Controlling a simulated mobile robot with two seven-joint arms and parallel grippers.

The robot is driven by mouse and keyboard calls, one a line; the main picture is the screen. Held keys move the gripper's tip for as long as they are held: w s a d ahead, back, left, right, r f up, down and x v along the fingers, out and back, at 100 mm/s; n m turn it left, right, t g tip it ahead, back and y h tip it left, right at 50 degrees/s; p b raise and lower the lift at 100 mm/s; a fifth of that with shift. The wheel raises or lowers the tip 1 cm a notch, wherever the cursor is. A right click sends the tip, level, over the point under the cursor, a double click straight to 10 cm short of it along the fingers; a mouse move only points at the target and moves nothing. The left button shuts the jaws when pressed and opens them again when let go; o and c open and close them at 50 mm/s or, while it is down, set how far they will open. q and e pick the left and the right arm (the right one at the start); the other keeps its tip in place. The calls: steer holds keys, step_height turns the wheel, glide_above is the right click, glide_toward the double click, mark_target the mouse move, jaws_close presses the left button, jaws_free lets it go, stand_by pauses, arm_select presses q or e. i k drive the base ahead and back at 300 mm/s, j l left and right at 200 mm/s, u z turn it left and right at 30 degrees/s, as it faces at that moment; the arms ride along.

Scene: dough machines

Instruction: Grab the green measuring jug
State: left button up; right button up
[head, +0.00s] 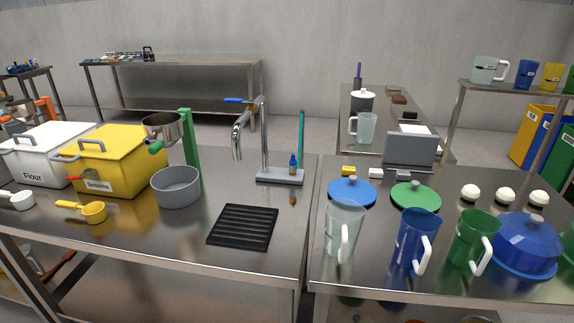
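The green measuring jug (472,240) stands upright near the front of the right steel table. Its handle points toward the front, and its inside is open at the top. The blue measuring jug (415,240) stands to its left, a small gap apart. A blue domed lid or pot (530,243) is close at its right. Neither of my grippers is in the head view.
A clear jug (343,228) stands left of the blue jug. A blue lid (352,191) and a green lid (416,196) lie behind the jugs. White dough balls (504,195) sit behind at right. Another green vessel (568,244) is cut off at the right edge.

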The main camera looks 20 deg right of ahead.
mark_target(470, 246)
steer(key=z, duration=1.8)
steer(key=l+u, duration=0.15)
steer(key=l, duration=0.55)
steer(key=k, duration=0.05)
